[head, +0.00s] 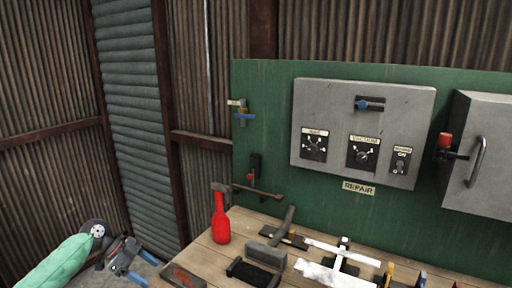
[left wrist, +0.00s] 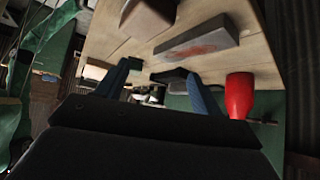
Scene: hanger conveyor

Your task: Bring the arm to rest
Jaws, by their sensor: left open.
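My left gripper (head: 137,264) is at the lower left of the head view, left of the wooden workbench (head: 195,258). My green left arm (head: 62,264) comes in from the lower left corner. The two blue fingers are spread apart with nothing seen between them. In the left wrist view the open left gripper (left wrist: 158,72) shows both blue fingers, with the bench beyond, strongly tilted in the picture. My right gripper is in neither view.
A red-handled hammer (head: 220,222) stands on the bench, and its red handle (left wrist: 240,95) shows right of the fingers. Several dark tools and a white piece (head: 330,276) lie farther right. A green panel (head: 270,140) with a grey control box (head: 335,95) rises behind.

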